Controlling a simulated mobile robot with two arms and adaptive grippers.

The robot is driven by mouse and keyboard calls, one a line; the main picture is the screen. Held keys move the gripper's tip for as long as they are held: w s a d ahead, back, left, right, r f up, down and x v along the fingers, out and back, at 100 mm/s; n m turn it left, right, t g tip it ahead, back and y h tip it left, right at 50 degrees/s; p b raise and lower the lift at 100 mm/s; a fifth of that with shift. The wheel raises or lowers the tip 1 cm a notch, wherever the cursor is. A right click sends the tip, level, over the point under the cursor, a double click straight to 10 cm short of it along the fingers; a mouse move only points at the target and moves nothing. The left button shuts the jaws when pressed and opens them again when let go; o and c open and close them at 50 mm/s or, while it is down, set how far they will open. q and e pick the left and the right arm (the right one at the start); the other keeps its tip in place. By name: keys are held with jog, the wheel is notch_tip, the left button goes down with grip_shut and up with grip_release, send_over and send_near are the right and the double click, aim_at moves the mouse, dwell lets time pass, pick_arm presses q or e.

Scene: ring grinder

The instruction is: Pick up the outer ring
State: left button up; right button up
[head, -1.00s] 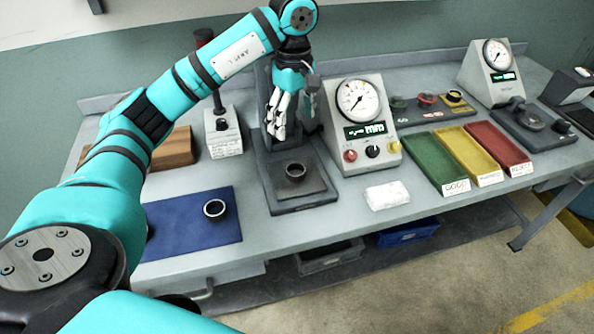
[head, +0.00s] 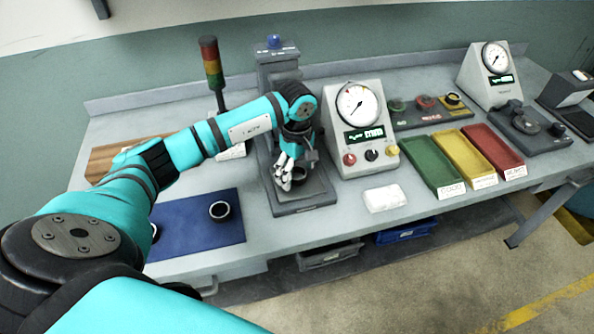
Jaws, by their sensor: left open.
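A dark ring (head: 300,175) sits on the base plate (head: 316,193) of the grey machine in the middle of the table. My left gripper (head: 284,184) is at this ring, with its light fingers pointing down at its left side, and it is open. The fingers and wrist hide part of the ring, so I cannot tell whether they touch it. Another dark ring (head: 219,211) with a bright rim lies on the blue mat (head: 196,235). A further ring (head: 154,232) at the mat's left is partly hidden by my arm. My right gripper is not in view.
A gauge box (head: 360,130) stands close to the right of my left gripper. A signal tower (head: 211,65) and the machine's column (head: 278,75) stand behind my arm.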

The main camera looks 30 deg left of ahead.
pick_arm(q)
jog(key=shift+f, duration=0.25)
jog(key=c, duration=1.3)
jog(key=shift+r, duration=0.1)
jog(key=shift+c, duration=0.8)
jog(key=shift+r, duration=0.1)
